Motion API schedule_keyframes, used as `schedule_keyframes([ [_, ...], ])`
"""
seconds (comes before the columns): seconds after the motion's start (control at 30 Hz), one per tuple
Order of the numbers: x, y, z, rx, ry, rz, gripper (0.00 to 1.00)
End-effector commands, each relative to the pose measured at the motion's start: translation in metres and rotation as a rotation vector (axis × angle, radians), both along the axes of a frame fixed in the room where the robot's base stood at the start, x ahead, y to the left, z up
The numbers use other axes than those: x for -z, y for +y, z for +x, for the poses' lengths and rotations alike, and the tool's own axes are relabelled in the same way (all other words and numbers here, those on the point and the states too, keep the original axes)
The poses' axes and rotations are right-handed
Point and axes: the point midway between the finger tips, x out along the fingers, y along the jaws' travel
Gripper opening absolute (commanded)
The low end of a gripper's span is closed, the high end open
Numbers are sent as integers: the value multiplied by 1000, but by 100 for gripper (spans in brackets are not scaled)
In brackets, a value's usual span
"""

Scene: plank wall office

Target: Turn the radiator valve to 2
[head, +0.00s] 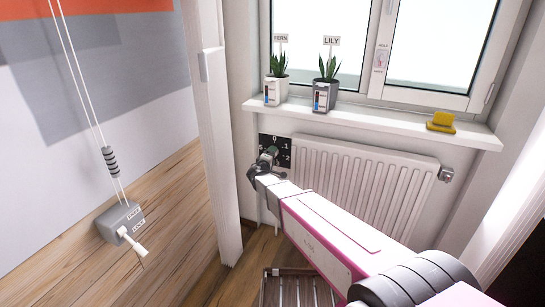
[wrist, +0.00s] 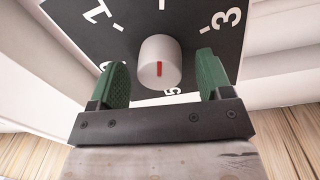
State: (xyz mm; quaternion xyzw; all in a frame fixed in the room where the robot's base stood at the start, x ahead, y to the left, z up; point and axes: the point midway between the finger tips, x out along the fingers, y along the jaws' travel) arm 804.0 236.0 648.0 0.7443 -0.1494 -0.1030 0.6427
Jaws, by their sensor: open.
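The radiator valve's knob (wrist: 160,64) is a pale round cylinder with a red line on its face, in the middle of the wrist view. In that view the line runs upright on the picture. The black dial plate (wrist: 190,38) behind it has white numbers and ticks; 1 is at upper left and 3 at upper right, and the mark below the knob is partly covered. In the head view the plate (head: 264,137) is at the radiator's upper left. My gripper (wrist: 161,56) is open, its green pads on either side of the knob with gaps visible.
The white radiator (head: 345,172) stands right of the plate, under a sill (head: 390,120) with two potted plants (head: 275,90) and a yellow object (head: 441,121). A white post (head: 215,150) stands to the left.

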Motion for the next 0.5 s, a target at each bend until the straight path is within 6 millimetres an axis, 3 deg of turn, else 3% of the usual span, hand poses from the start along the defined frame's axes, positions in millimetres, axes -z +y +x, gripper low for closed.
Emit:
schedule_keyframes([
  [0.3, 1, 20, -57, -2, 1, 0, 72],
  [0.5, 3, 31, -83, -1, 0, 1, 72],
])
